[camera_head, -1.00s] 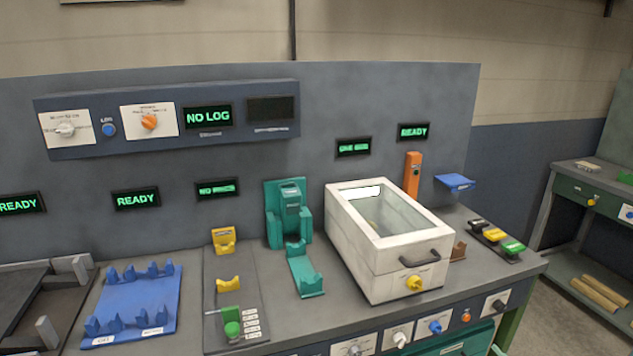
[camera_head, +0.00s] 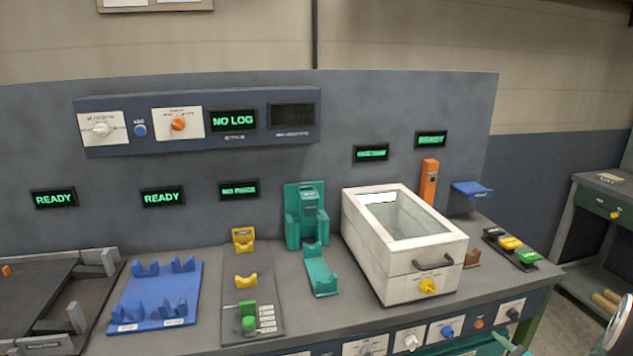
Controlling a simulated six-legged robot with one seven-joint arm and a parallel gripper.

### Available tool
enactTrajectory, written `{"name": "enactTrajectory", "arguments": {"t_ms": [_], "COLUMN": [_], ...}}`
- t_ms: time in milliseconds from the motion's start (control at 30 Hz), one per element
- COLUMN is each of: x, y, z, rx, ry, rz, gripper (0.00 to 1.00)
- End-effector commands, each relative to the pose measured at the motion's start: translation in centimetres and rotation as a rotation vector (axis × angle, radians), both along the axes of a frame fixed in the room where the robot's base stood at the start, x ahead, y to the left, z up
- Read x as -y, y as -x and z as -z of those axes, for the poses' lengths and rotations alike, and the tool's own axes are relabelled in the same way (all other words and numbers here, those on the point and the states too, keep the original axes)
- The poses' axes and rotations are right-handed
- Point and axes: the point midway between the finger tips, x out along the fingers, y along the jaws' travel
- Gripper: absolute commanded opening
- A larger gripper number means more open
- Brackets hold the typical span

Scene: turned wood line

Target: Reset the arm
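My arm's gripper is not clearly in view. A shiny rounded metallic piece (camera_head: 619,328) shows at the lower right edge of the head view, cut off by the frame. I cannot tell what it is. No gripper fingers show. The grey workbench (camera_head: 225,342) runs across the view, with its stations standing on it.
On the bench are a blue rack (camera_head: 155,292), a yellow cradle (camera_head: 245,281), a teal fixture (camera_head: 305,215), and a white glass-topped box (camera_head: 405,282). A control panel (camera_head: 198,135) reads NO LOG. A second table (camera_head: 603,200) stands at right, with floor between.

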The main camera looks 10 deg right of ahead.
Motion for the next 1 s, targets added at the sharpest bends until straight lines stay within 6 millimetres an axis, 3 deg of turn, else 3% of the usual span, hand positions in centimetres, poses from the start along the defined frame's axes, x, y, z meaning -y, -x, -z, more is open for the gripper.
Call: {"name": "enactTrajectory", "arguments": {"t_ms": [233, 467, 667, 900, 1000], "x": [-2.6, -8.5, -16.5, -27.3, -30.1], "y": [-3.9, -4.1, -1.3, 5.4, 7.8], "z": [-4.8, -9.7, -12.6, -14.2, -14.4], "rx": [-0.161, -0.269, -0.376, -0.587, -0.666], "ry": [0.029, -0.085, -0.282, -0.545, -0.608], "rz": [0.167, 0.351, 0.438, 0.42, 0.396], "gripper": [0.59, 0.59, 0.59, 0.59, 0.59]}}
